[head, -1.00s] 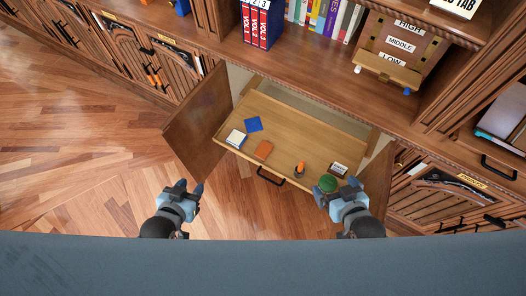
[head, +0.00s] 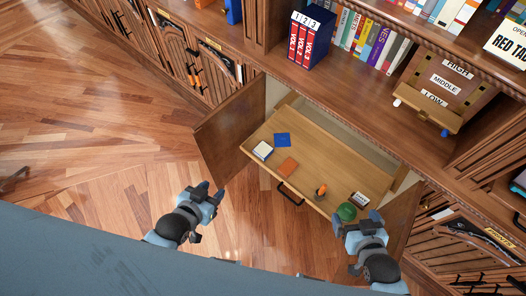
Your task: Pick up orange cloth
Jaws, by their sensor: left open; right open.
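The orange cloth (head: 287,167) is a small flat folded square lying on the pulled-out wooden drawer (head: 335,165), near its front edge. My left gripper (head: 213,190) is open and empty over the floor, to the left of the drawer and apart from the cloth. My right gripper (head: 357,222) is open near the drawer's front right corner, beside a green round object (head: 346,211). I cannot tell whether it touches that object.
The drawer also holds a blue square (head: 282,140), a white-topped block (head: 263,150), an orange-topped small item (head: 321,191) and a labelled box (head: 359,199). Open cabinet doors stand left (head: 230,130) and right (head: 402,221) of the drawer. Floor at left is clear.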

